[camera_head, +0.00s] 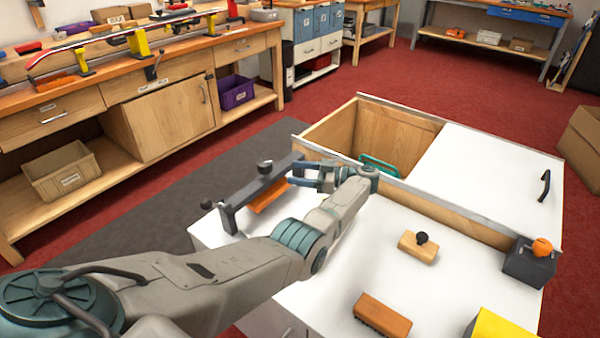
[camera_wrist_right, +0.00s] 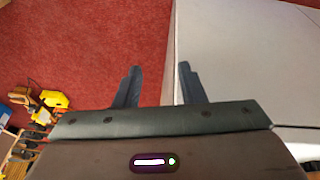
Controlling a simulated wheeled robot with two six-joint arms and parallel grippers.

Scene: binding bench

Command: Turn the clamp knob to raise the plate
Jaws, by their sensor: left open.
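The clamp is a dark grey bridge-shaped frame (camera_head: 250,192) on the white bench top. A black knob (camera_head: 265,167) stands on top of its bar. An orange-brown plate (camera_head: 268,196) sits under the bar, slightly tilted in the picture. My left gripper (camera_head: 302,175) is open at the right end of the clamp, to the right of the knob. Its fingers point left, and I cannot tell whether they touch the frame. My right gripper (camera_wrist_right: 158,70) is open and empty in the right wrist view, above red floor beside a pale surface edge.
On the white bench top (camera_head: 375,265) lie a wooden block with black knob (camera_head: 418,247), a brown brush (camera_head: 382,315), a yellow object (camera_head: 495,325) and a dark box with orange top (camera_head: 530,262). An open compartment (camera_head: 375,135) holds a green handle. A wooden workbench (camera_head: 160,110) stands behind left.

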